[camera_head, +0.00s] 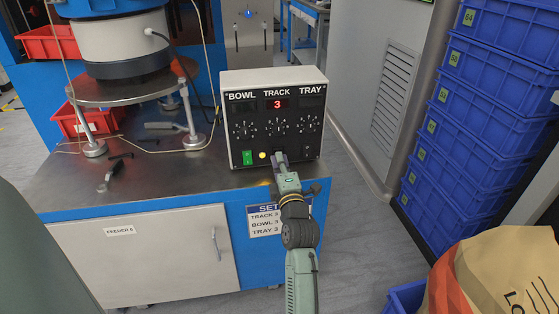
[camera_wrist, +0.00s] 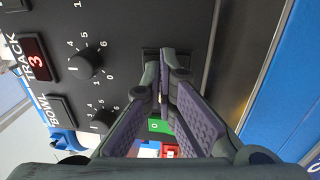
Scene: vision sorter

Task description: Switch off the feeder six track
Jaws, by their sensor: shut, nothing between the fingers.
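The feeder control box (camera_head: 228,115) has BOWL, TRACK and TRAY columns. The TRACK display (camera_head: 277,104) is lit with a red 3; the other two displays look dark. The TRACK knob (camera_head: 276,128) also shows in the wrist view (camera_wrist: 83,66). My gripper (camera_head: 279,157) is shut and empty at the panel below the TRACK knob. In the wrist view, its tips (camera_wrist: 165,70) partly cover a dark switch-like rectangle (camera_wrist: 149,54); touching and switch position cannot be told.
The box stands on a metal-topped bench (camera_head: 190,182) labelled FEEDER 6 (camera_head: 120,231). The bowl feeder (camera_head: 120,45), black tools and a cable are to the left. Stacked blue crates (camera_head: 490,90) and a paper bag (camera_head: 505,270) are at right. Floor between is clear.

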